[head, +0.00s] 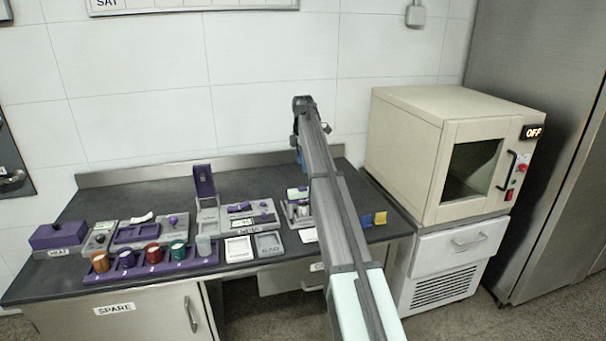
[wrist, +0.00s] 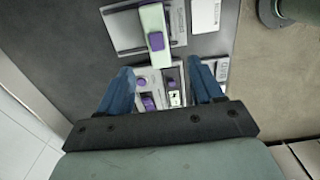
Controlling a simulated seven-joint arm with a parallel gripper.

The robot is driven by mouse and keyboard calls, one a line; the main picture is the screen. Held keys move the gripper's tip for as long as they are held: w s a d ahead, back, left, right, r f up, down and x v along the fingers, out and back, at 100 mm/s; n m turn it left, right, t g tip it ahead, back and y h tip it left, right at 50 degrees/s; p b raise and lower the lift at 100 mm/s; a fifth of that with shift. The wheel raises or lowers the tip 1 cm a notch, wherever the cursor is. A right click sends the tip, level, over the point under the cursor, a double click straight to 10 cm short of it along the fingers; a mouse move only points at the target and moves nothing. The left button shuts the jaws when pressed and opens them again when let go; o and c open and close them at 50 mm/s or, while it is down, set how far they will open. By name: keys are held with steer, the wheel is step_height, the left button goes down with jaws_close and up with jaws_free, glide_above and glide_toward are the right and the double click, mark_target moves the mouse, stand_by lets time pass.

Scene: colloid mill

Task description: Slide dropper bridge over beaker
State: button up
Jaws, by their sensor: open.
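The likely dropper bridge is a pale green bar with a purple knob (wrist: 155,28), lying across a grey stand in the wrist view. In the head view the pale green piece (head: 297,193) sits on the small device beside my arm, partly hidden by it. My gripper (wrist: 163,88) is open and empty, its two blue fingers spread above a grey panel with purple knobs (wrist: 150,101). The bar lies beyond the fingertips, not between them. In the head view my gripper (head: 300,158) is mostly behind my arm. I cannot make out a beaker under the bridge.
A purple rack (head: 150,268) with several coloured cups stands at the front left. A grey machine with a purple lid (head: 205,185) stands mid-counter.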

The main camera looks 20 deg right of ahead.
steer(key=shift+r, duration=1.1)
